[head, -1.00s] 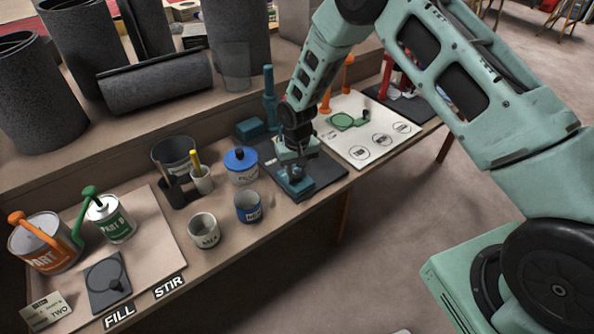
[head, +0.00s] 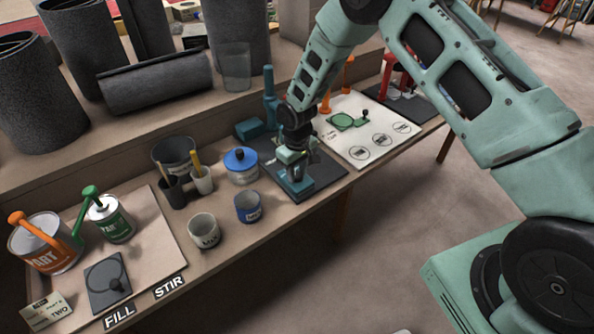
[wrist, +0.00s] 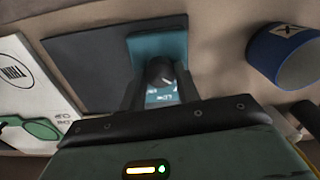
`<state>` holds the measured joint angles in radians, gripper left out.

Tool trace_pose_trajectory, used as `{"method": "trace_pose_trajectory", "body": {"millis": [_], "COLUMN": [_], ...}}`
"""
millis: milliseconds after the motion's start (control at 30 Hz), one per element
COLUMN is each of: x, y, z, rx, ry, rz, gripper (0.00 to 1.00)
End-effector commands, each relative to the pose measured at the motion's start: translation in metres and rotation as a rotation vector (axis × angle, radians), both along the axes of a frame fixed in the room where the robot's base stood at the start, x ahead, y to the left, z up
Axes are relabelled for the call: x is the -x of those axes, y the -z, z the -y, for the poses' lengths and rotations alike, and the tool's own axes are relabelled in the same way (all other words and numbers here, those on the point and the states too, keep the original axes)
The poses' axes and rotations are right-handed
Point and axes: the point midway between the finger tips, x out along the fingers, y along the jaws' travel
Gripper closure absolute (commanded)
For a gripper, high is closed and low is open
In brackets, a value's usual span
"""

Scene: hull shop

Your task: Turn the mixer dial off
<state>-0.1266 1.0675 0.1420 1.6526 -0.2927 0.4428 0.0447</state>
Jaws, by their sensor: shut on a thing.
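The mixer (head: 269,95) is teal and stands on a dark mat, with a low teal front block (head: 306,188) near the bench edge. In the wrist view, the block's teal face (wrist: 155,45) carries a dark round dial (wrist: 160,70) with a pale pointer mark. A pale label with lettering, partly hidden, lies just below the dial. My gripper (wrist: 161,92) is shut on the dial, one finger on each side. In the head view my gripper (head: 296,172) points down onto the block and hides most of the dial.
A blue cup (head: 248,207), a MIX cup (head: 204,231) and a blue-lidded tub (head: 241,164) stand left of the mixer mat (head: 325,176). A white board (head: 362,135) with circles lies to the right. The floor in front of the bench is clear.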

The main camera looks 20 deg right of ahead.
Motion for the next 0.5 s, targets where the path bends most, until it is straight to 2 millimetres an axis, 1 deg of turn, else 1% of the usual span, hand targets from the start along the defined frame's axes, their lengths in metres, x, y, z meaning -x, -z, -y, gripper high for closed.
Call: {"method": "trace_pose_trajectory", "body": {"millis": [167,200,233,267,500], "x": [-0.0004,-0.0004,-0.0004,-0.0004,-0.0002], "y": [-0.0007,-0.0007,-0.0007,-0.0006,-0.0004], "z": [0.0001,0.0001,0.0001,0.0001,0.0000], "rx": [0.001,0.001,0.001,0.001,0.001], "ry": [-0.002,-0.001,-0.001,-0.001,0.000], "rz": [0.001,0.001,0.001,0.001,0.001], "gripper": [0.91,0.60,0.51,0.46,0.46]}}
